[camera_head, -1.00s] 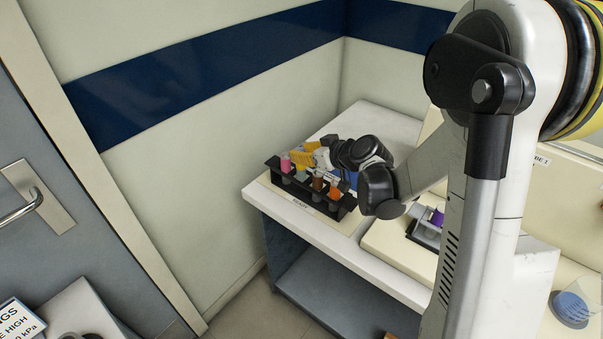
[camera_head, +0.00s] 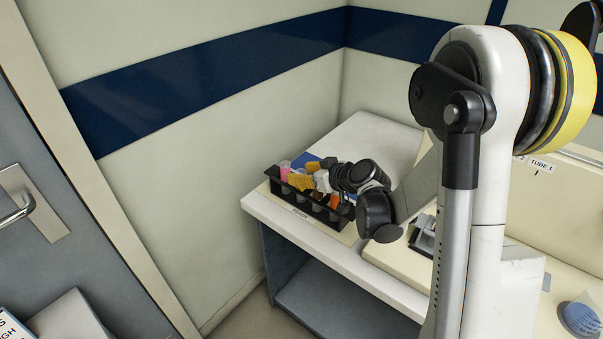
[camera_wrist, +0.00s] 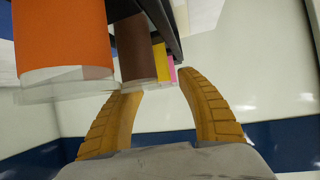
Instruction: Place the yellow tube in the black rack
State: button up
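The black rack (camera_head: 322,214) stands on the counter in the head view, and part of it shows at the top of the wrist view (camera_wrist: 172,30). The yellow tube (camera_wrist: 162,60) stands in the rack between the brown and pink tubes. It is partly hidden behind the brown tube, and my fingers cover that spot in the head view. My gripper (camera_wrist: 158,84) has its two yellow fingers spread, with nothing between them. In the head view the fingers (camera_head: 307,174) are at the rack, close to the tubes.
The rack also holds a pink tube (camera_wrist: 172,68), a brown tube (camera_wrist: 137,45) and an orange tube (camera_wrist: 62,40), close to my fingers. The wall is close behind; the counter's back part is clear.

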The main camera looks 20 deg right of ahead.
jog(key=shift+r, duration=0.1)
jog(key=shift+s+d+r, duration=0.15)
jog(key=shift+s+r, duration=0.05)
jog(key=p+v, duration=0.4)
jog(key=v, duration=0.7)
jog(key=s+a+r+m+g+h, duration=0.2)
jog(key=s+r, duration=0.2)
jog(key=s, duration=0.6)
jog(key=s+a+r+m+g+h, duration=0.2)
jog(key=s+r+m+h, duration=0.1)
jog(key=s, duration=0.7)
jog(key=shift+s+a+r, duration=0.25)
jog(key=shift+s+r, duration=0.1)
jog(key=shift+r, duration=0.1)
jog(key=shift+d+h, duration=0.15)
jog(key=shift+h, duration=0.15)
